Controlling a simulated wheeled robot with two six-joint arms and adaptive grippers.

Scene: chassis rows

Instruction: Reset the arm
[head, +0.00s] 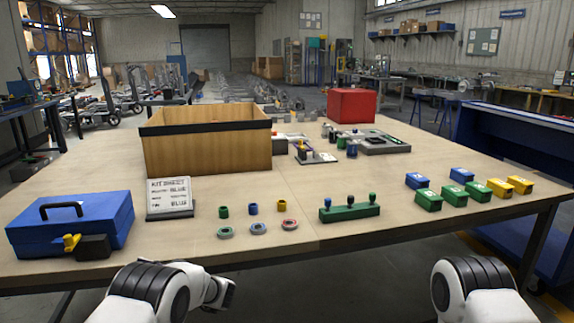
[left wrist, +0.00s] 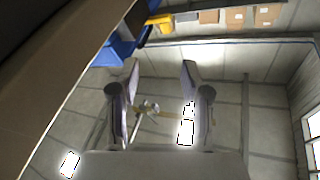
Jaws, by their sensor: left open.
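My left arm comes in at the bottom of the head view, in front of the table's near edge, and ends in a dark part (head: 224,293) that is too small there to show the fingers. In the left wrist view my left gripper (left wrist: 160,98) has its two fingers wide apart with nothing between them. It points away from the table top, toward the room. My right arm shows as a white and black link at the bottom right of the head view. Its gripper is out of frame.
The wooden table (head: 290,250) holds a blue toolbox (head: 75,222), a kit sheet (head: 169,197), a wooden box (head: 208,143), small green, blue and yellow cylinders, rings, a green peg block (head: 349,211), several coloured blocks and a red box (head: 351,105). Bare wood lies between them.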

